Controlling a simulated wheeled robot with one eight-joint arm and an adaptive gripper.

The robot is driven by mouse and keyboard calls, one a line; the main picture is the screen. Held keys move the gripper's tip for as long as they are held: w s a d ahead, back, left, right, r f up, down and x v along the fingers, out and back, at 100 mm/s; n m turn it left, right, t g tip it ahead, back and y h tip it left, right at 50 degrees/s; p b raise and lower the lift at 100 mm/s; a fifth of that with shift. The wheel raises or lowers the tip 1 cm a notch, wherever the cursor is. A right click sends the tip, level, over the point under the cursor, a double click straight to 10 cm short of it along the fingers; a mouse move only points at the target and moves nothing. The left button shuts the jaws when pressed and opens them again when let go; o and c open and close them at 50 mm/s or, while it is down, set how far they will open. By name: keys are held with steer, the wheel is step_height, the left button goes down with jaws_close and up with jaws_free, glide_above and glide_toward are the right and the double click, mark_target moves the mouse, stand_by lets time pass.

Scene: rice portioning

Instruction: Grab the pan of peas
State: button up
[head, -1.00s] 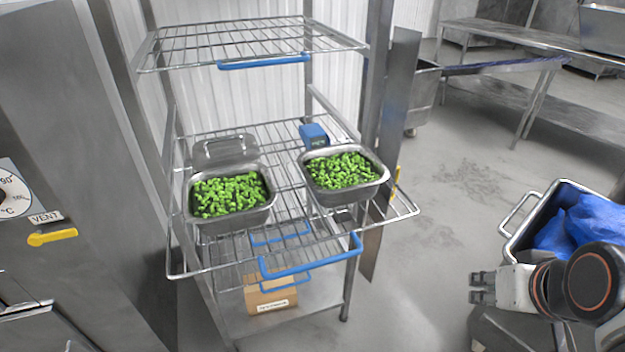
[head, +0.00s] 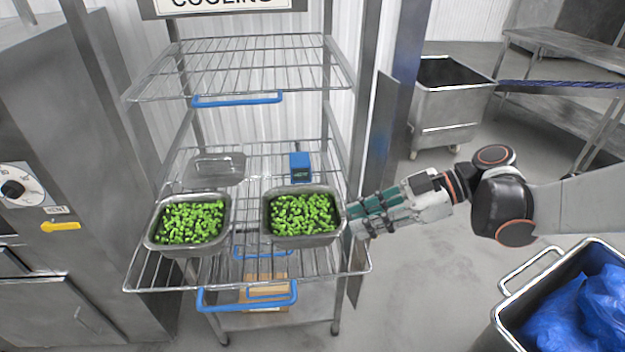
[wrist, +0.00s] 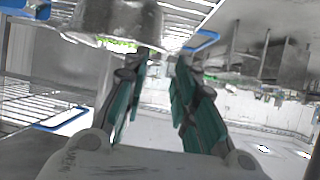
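Two metal pans of peas stand side by side on the pulled-out wire shelf of the rack. The left pan (head: 158,246) and the right pan (head: 303,241) are both filled with green peas. My gripper (head: 352,219) is just right of the right pan, pointing left at its right rim. In the wrist view my gripper (wrist: 158,70) has its two green-padded fingers apart, with a pan's metal side (wrist: 120,22) and a few peas ahead at the top. Nothing shows between the fingers. I cannot tell whether a fingertip touches the pan.
A metal lid or pan (head: 218,168) and a blue box-like device (head: 300,167) sit at the back of the shelf. Another wire shelf (head: 240,68) is above. A bin with blue bags (head: 507,305) stands at lower right; an oven-like cabinet (head: 60,150) is at left.

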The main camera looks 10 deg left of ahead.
mark_target(300, 235)
steer(key=a+f+b, duration=0.1)
steer(key=a, duration=0.3)
steer(key=s+a+f+n+b, duration=0.1)
steer(key=a+f, duration=0.1)
steer(key=a, duration=0.2)
steer(key=s+a+f+n+y+b, duration=0.1)
steer(key=a, duration=0.3)
steer(key=shift+a+f+g, duration=0.3)
steer(key=shift+f+g, duration=0.05)
steer(key=shift+g, duration=0.05)
jaws_close()
